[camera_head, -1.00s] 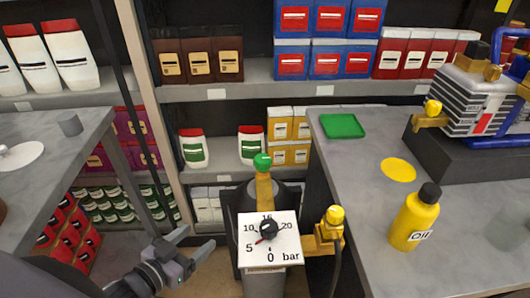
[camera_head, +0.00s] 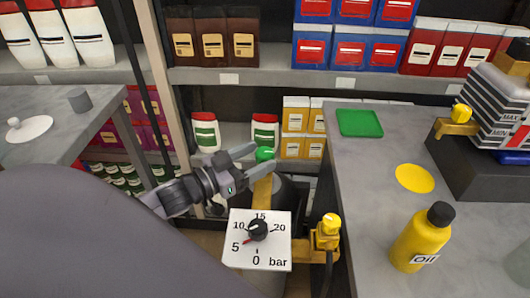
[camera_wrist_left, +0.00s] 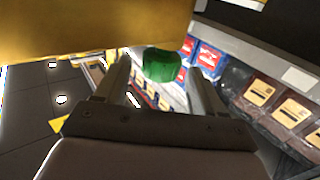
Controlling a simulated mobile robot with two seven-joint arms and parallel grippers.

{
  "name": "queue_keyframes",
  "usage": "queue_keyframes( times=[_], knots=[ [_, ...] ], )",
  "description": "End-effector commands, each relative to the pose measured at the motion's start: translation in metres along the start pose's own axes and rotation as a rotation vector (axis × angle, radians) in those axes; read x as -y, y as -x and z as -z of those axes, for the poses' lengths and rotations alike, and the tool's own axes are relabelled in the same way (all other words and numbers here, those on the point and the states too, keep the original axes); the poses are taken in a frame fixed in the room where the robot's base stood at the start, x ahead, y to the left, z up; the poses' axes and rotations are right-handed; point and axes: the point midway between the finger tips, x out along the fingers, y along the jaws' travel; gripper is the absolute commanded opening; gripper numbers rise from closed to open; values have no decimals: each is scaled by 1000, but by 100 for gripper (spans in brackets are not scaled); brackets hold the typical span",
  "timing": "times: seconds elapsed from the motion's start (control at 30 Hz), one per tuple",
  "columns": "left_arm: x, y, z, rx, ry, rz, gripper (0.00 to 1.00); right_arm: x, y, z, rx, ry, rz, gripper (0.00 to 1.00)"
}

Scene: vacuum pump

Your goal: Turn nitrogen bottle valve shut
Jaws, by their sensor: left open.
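The nitrogen bottle (camera_head: 288,205) is dark and stands between the two tables. Its green valve knob (camera_head: 264,153) sits on top of a golden neck (camera_head: 262,190). A white gauge (camera_head: 245,222) in bar is in front of it, its red pointer near 5. My left gripper (camera_head: 264,155) is open at the knob, its fingers pointing right. In the left wrist view the green knob (camera_wrist_left: 162,66) shows between the tips of my left gripper (camera_wrist_left: 157,66), with gaps visible on both sides. My right gripper is not in view.
A yellow knob on a golden fitting (camera_head: 328,235) stands right of the gauge. The right table (camera_head: 365,185) holds a green tray (camera_head: 359,123), a yellow disc (camera_head: 415,178), an oil bottle (camera_head: 418,240) and a pump (camera_head: 495,112). Stocked shelves (camera_head: 250,75) stand behind.

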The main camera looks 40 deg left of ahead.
Motion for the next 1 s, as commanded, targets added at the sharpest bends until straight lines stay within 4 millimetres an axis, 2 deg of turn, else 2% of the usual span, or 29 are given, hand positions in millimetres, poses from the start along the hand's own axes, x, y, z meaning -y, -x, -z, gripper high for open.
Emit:
queue_keyframes(
  times=[0.1,0.3,0.67,0.7,0.83,1.0],
  knots=[
    [0,-13,1,-2,-1,1,69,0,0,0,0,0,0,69],
    [0,-25,0,0,1,1,69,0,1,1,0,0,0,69],
    [0,-28,-1,2,1,1,69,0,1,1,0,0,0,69],
    [0,-28,-1,2,1,1,62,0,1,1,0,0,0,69],
    [0,-28,-1,1,0,1,20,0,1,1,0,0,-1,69],
    [0,-28,0,1,0,-2,18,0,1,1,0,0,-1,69]
  ],
)
